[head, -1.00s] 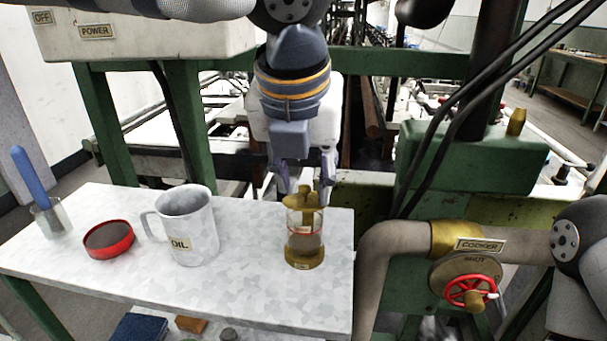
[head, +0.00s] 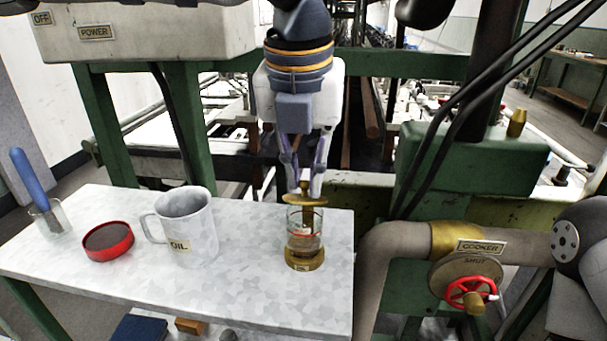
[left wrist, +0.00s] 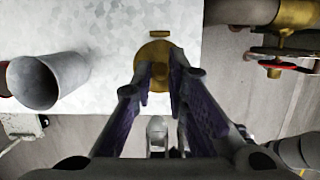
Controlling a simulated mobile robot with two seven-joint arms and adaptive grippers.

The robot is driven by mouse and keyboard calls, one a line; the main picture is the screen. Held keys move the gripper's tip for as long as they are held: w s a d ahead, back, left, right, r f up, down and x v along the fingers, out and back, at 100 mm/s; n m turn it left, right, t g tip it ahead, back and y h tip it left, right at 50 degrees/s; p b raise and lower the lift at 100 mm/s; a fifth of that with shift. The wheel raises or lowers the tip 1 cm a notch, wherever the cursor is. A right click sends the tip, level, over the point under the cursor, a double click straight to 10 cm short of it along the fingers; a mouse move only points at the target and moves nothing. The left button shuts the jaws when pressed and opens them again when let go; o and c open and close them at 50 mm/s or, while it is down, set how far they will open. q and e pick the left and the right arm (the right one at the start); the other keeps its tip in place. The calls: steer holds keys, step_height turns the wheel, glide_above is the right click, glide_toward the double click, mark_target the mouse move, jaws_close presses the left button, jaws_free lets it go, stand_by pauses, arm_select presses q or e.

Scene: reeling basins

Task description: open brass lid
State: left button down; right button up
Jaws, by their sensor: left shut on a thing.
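The oil cup (head: 305,246) is a glass jar with a brass base and a red line, standing near the right end of the pale table. Its brass lid (head: 305,200) is at the glass rim; I cannot tell whether a small gap lies between them. My left gripper (head: 303,188) comes from above and is shut on the lid's upright knob. In the left wrist view the lid (left wrist: 151,53) shows as a brass disc beyond my fingers (left wrist: 172,82), which hide its lower part. My right gripper is out of view.
On the table (head: 258,292) are a grey OIL jug (head: 191,225), a red round tin (head: 107,242) and a glass with a blue-handled tool (head: 28,178). A pipe with a red valve wheel (head: 468,291) stands to the right. The front table area is clear.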

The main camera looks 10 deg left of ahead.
arm_select(q)
steer(key=shift+w+r+g, duration=0.2)
steer(key=shift+w+g, duration=0.3)
steer(key=shift+g, duration=0.3)
steer(key=shift+w+g, duration=0.5)
steer(key=shift+g, duration=0.2)
steer(key=shift+w+g+b, duration=0.45)
steer(key=shift+g+b, duration=0.3)
steer(key=shift+g, duration=0.05)
steer(key=shift+w+r+g, duration=0.2)
steer(key=shift+g, duration=0.2)
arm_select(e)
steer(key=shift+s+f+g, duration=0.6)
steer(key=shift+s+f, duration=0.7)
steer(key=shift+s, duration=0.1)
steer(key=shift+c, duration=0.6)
